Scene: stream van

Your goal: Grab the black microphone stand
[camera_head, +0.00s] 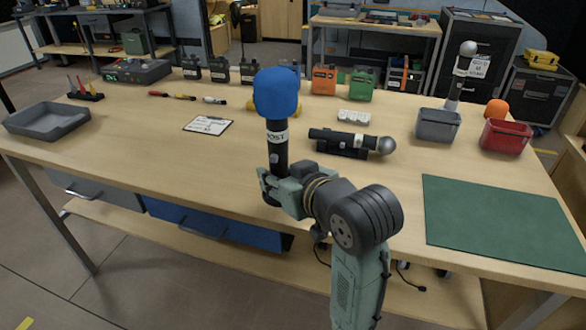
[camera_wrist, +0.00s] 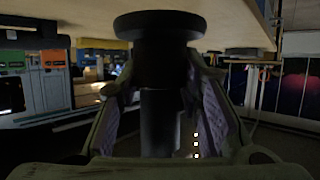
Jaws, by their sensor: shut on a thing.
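A black upright stand (camera_wrist: 160,122) with a round disc base (camera_wrist: 160,25) fills the middle of the wrist view, where the picture seems upside down. In the head view a black microphone with a blue foam head (camera_head: 276,92) and a white label stands upright above it, near the table's front edge. My gripper (camera_head: 272,184) is shut on the black stand, with one finger on each side of its stem. The fingers hide part of the stand in the head view. I cannot tell whether the base touches the table.
The wooden table (camera_head: 120,150) bears a clipboard (camera_head: 208,125), a black microphone on a cradle (camera_head: 350,142), a grey bin (camera_head: 437,125), a red bin (camera_head: 506,137), a grey tray (camera_head: 45,120) and several radios behind. A green mat (camera_head: 500,220) lies at right.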

